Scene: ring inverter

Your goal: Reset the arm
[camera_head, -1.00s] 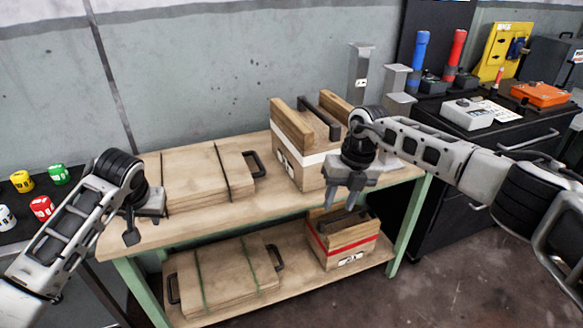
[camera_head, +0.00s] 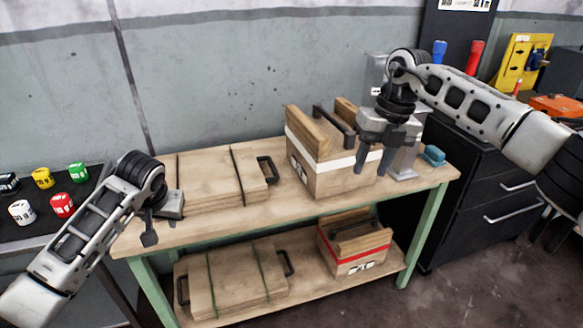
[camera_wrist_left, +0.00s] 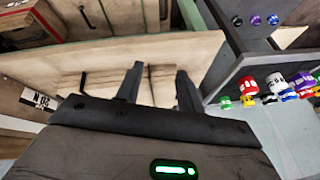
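My left gripper (camera_head: 152,222) is low at the left, at the left end of the wooden workbench. In the left wrist view its two fingers (camera_wrist_left: 160,85) stand apart with nothing between them. My right gripper (camera_head: 374,163) hangs from the upper right, in front of the right side of the wooden box with the white band (camera_head: 325,165). Its two fingers point down and show a gap, with nothing seen between them. I cannot tell whether it touches the box.
The green-legged workbench (camera_head: 240,222) holds a flat wooden case (camera_head: 208,180). Its lower shelf holds another flat case (camera_head: 235,283) and a red-banded box (camera_head: 353,247). Several coloured cans (camera_head: 62,205) stand on a dark surface at left. A dark drawer cabinet (camera_head: 480,190) stands at right.

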